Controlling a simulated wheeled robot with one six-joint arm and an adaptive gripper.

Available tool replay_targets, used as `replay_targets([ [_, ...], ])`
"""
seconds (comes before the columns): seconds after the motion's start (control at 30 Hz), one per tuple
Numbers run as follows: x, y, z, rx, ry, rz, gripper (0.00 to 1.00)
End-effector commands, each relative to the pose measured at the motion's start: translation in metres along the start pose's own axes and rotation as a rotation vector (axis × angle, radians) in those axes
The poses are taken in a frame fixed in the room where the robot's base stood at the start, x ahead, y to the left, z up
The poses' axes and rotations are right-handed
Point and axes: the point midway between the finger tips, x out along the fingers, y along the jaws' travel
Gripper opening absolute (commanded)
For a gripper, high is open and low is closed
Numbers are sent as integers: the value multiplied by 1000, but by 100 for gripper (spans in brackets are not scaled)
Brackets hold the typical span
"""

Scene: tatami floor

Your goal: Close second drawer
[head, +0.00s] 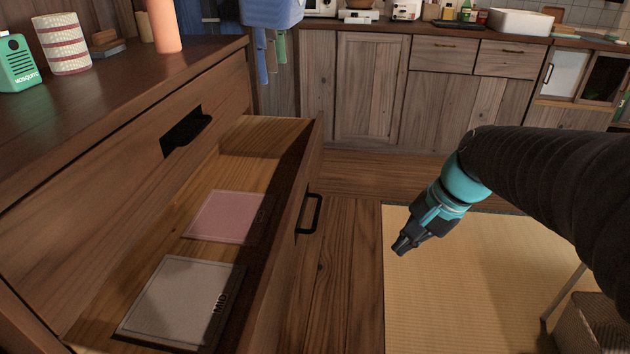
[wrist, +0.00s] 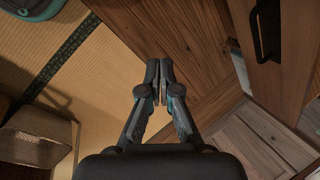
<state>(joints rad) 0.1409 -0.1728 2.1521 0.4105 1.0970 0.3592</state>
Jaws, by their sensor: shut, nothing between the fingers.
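A wooden chest fills the left of the head view, with its second drawer (head: 311,176) pulled well open. The drawer has a black handle (head: 309,214) on its front and holds a pink flat item (head: 222,216) and a pale flat item (head: 180,300). The drawer above it is shut, with a dark handle (head: 187,132). My gripper (head: 398,248) is shut and empty, to the right of the open drawer's front and apart from it. In the wrist view my gripper (wrist: 159,92) points over the wood floor, with a black handle (wrist: 266,28) on a wooden front at the upper right.
A tatami mat (head: 480,270) covers the floor at right, with a woven basket (head: 596,322) at the lower right. Wooden cabinets (head: 372,92) line the back. The wood floor (head: 345,240) between drawer and mat is clear. Small items, including a green box (head: 17,64), stand on the chest.

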Motion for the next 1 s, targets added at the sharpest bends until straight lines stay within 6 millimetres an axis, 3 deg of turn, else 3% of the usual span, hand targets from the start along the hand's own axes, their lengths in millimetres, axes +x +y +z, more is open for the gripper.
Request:
replay_targets([
  [0.17, 1, -54, -19, 417, -200, -115, 0],
  [0.3, -21, -93, -15, 671, -341, -171, 0],
  [0.4, -37, -109, -6, 808, -422, -183, 0],
  [0.73, -38, -115, 7, 1002, -500, -131, 0],
  [1.0, -2, -127, 21, 999, -500, -129, 0],
])
